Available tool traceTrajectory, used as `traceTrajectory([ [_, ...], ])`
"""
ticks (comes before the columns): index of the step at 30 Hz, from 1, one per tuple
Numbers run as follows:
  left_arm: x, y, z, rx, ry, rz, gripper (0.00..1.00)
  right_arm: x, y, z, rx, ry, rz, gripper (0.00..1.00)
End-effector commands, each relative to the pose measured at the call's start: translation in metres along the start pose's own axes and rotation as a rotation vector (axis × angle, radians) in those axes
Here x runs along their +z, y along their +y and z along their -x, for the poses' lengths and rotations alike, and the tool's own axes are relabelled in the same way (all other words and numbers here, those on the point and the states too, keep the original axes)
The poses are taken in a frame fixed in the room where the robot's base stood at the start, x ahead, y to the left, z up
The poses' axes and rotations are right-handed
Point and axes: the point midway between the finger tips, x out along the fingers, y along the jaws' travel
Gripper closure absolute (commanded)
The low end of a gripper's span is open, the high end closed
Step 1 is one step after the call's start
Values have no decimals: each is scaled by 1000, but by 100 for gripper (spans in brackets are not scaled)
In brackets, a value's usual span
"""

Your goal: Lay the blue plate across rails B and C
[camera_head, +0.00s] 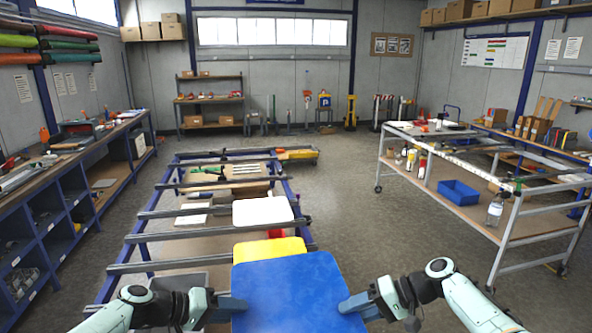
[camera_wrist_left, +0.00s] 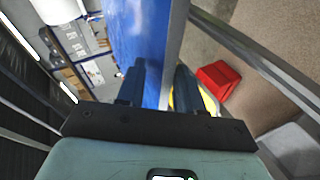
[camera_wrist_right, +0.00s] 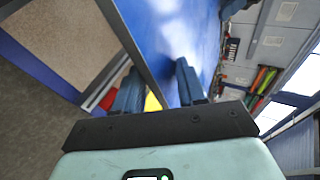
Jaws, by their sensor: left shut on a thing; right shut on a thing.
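The blue plate (camera_head: 287,292) is held up in front of me, flat side towards the head camera. My left gripper (camera_head: 234,305) is shut on its left edge and my right gripper (camera_head: 352,303) on its right edge. The plate also runs between the fingers in the left wrist view (camera_wrist_left: 140,35) and the right wrist view (camera_wrist_right: 165,30). Grey rails (camera_head: 170,265) cross a blue frame (camera_head: 134,237) beyond and left of the plate. I cannot read letters on the rails, so I cannot tell which are B and C. The plate hides the frame's near right part.
A yellow plate (camera_head: 268,249) shows just behind the blue plate. A white plate (camera_head: 262,211) lies over rails farther back. A red object (camera_wrist_left: 217,80) is below. A trolley with a blue bin (camera_head: 459,192) stands right, a workbench (camera_head: 100,160) left. Floor between frame and trolley is clear.

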Motion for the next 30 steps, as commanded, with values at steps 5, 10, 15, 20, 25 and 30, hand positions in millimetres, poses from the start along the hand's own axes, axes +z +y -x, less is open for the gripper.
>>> traceTrajectory([
  [5,3,7,-3,9,-11,-14,100,2,-5,-4,-8,-10,1,100],
  [10,6,0,-7,10,-12,-11,100,3,2,-7,-8,-10,0,100],
  [15,14,-16,-14,10,-13,-9,100,8,18,-17,-8,-11,-2,100],
  [20,22,-34,-23,11,-12,-8,100,12,36,-28,-10,-11,-2,100],
  [25,29,-50,-30,11,-12,-8,100,15,52,-38,-10,-9,-1,100],
  [30,33,-60,-35,11,-11,-11,100,18,62,-44,-9,-9,0,100],
])
